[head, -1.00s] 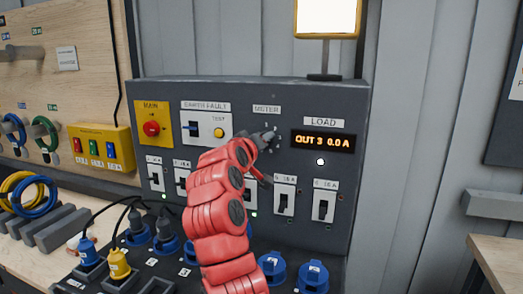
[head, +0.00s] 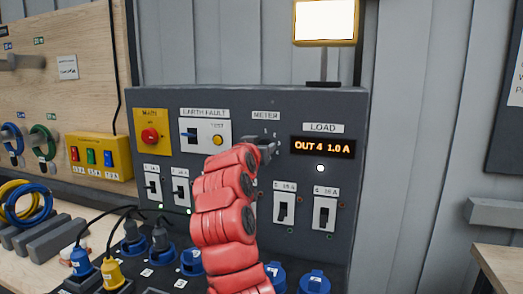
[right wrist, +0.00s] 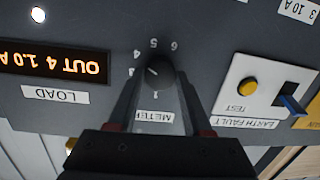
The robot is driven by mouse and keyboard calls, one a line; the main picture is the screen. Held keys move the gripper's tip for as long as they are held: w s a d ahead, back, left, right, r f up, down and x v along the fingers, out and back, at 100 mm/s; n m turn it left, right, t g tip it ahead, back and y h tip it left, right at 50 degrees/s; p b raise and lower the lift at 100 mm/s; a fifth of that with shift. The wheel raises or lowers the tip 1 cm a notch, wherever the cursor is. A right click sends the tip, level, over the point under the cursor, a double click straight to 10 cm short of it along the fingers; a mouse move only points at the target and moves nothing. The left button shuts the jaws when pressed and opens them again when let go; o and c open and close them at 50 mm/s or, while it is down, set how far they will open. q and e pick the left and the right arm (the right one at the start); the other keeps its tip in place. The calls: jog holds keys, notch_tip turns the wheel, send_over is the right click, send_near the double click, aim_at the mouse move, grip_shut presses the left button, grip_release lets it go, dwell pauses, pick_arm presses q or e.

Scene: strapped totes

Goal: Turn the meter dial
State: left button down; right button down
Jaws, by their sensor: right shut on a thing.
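The meter dial is a dark round knob (right wrist: 158,73) below its METER label (head: 265,115) on the grey panel. In the right wrist view, which is upside down, numbers ring it and a pale mark on the knob points toward the 4 side. My right gripper (right wrist: 158,80) is shut on the knob, one finger on each side. In the head view the gripper (head: 267,146) and my red arm hide most of the dial. The load display (head: 322,147) reads OUT 4 1.0 A in orange. My left gripper is not in view.
The yellow EARTH FAULT test button (head: 217,140) and red MAIN knob (head: 150,135) sit left of the dial. Breaker switches (head: 284,208) line the panel below. Plugs and blue sockets (head: 313,281) crowd the front. A lit lamp (head: 325,22) stands on top.

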dwell(0.4)
jog(key=shift+c, duration=1.6)
grip_release()
jog(key=b+v, duration=0.2)
jog(key=v, duration=1.5)
jog(key=shift+s, duration=0.25)
jog(key=shift+f, duration=0.15)
